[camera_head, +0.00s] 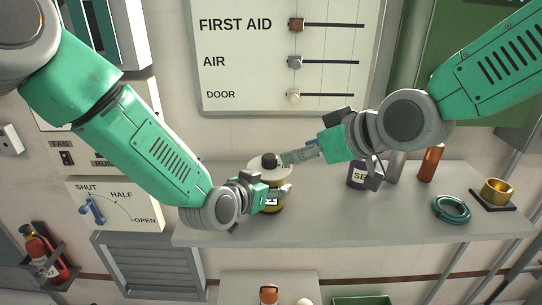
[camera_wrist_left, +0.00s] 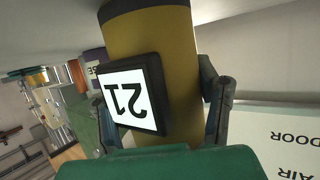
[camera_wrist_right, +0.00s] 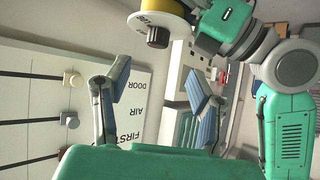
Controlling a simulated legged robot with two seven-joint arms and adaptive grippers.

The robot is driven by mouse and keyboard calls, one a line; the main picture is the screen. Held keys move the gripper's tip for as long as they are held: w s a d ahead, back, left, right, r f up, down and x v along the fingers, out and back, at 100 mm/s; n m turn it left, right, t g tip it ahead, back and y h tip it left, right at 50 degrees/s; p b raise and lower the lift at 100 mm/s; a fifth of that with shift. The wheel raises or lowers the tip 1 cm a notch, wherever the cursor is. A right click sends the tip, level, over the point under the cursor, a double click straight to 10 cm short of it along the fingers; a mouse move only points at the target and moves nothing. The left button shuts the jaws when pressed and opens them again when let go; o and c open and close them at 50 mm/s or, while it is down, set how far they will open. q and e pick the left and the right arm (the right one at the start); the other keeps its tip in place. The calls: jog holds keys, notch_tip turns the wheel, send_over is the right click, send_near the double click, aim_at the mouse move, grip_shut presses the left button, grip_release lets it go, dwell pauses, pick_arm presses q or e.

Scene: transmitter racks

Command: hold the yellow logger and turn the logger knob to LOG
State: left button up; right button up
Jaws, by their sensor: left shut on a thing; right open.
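The yellow logger (camera_head: 272,208) stands on the grey shelf, with a white disc (camera_head: 256,165) and a dark knob (camera_head: 269,160) on top. My left gripper (camera_head: 282,192) is shut around the logger's body. The left wrist view shows the yellow body (camera_wrist_left: 180,60) between the fingers, with a dark-framed label reading 21 (camera_wrist_left: 125,98). My right gripper (camera_head: 287,158) is open beside the knob. In the right wrist view the knob (camera_wrist_right: 157,37) lies beyond the open fingertips (camera_wrist_right: 160,72), apart from them. Most lettering on the disc is too small to read.
On the shelf (camera_head: 330,228), a purple container (camera_head: 357,175), a grey cylinder (camera_head: 395,166) and a copper cylinder (camera_head: 431,163) stand to the right. A teal ring (camera_head: 450,208) and brass cup (camera_head: 496,189) are farther right. A slider panel (camera_head: 240,60) is on the wall behind.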

aim_at(274, 158)
jog(key=w+a+f+y, duration=0.1)
jog(key=w+a+f, duration=0.1)
jog(key=w+a+f+n+y, duration=0.1)
jog(key=w+a+f, duration=0.1)
jog(key=w+a+f+y, duration=0.1)
jog(key=w+a+f, duration=0.1)
jog(key=w, duration=0.1)
jog(key=shift+n+t, duration=0.3)
dwell(0.4)
jog(key=shift+s+r, duration=0.1)
grip_shut()
